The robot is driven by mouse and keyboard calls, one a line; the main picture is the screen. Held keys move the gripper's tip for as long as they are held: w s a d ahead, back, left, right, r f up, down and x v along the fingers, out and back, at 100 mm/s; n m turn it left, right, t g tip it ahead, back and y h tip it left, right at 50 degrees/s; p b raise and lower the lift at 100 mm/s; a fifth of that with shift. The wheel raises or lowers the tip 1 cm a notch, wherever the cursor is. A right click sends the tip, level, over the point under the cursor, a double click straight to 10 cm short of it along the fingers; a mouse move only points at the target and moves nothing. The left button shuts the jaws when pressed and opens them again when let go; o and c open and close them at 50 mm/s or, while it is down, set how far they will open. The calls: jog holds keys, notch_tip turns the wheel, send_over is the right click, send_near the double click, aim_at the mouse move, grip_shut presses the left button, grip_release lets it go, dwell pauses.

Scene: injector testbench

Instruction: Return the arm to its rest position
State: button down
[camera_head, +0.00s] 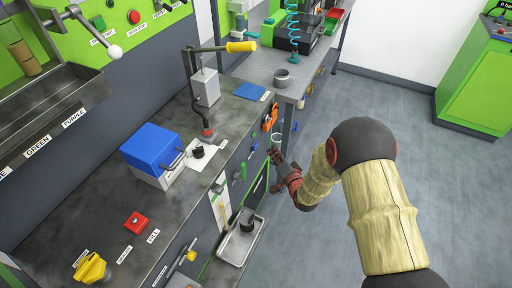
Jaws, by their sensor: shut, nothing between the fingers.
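My arm reaches in from the lower right of the head view, with tan-covered links and dark joints. My gripper (275,158) is at the arm's far end, beside the front edge of the workbench (85,205). It is shut and holds nothing. It is small in the picture, and its fingertips are hard to make out against the bench front.
On the bench stand a blue box (150,147), a lever press (206,88) with a yellow handle, and a red button box (138,222). A metal tray (240,240) sits low at the bench front, near my gripper. The grey floor (400,110) at right is open up to a green cabinet (475,70).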

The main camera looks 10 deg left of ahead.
jog(key=shift+s+d, duration=0.25)
jog(key=shift+d, duration=0.5)
